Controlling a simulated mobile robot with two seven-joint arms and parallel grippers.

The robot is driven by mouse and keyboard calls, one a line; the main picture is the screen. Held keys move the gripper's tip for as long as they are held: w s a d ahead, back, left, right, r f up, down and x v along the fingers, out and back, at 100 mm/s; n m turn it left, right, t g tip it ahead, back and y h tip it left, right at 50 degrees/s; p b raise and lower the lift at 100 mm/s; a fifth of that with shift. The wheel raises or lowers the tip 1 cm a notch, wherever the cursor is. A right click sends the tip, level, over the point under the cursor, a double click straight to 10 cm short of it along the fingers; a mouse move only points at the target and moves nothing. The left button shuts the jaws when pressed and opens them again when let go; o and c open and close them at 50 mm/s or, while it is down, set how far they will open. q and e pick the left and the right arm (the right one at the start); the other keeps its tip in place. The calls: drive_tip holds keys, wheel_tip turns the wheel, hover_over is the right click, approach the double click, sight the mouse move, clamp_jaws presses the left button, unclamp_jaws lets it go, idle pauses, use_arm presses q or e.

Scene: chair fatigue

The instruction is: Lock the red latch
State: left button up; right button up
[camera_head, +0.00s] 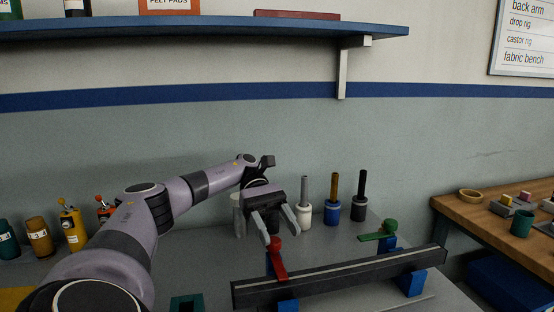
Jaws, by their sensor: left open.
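The red latch (278,262) has a round red knob on top and a lever that hangs down. It stands by a blue block at the left part of a long dark bar on the grey bench. A green latch (380,232) lies to the right, its lever roughly flat and pointing left from its knob. My left gripper (277,233) is open, its two fingers pointing down toward the red knob. The fingertips are close to the knob; I cannot tell whether they touch it. My right gripper does not show.
The dark bar (340,277) lies across the bench on blue blocks. Behind it stand several handled pots, one white (304,218), one blue (331,214) and one black (359,209). Several bottles, one yellow (73,229), stand at left. A wooden table (460,209) is at right.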

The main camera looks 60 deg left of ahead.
use_arm(q)
wheel_tip(320, 180, up, 6)
drive_tip(key=p, duration=0.3)
drive_tip(key=shift+f, duration=0.15)
wheel_tip(320, 180, up, 9)
drive_tip(key=p, duration=0.7)
hover_over(277, 243)
drive_tip(key=shift+r, duration=0.2)
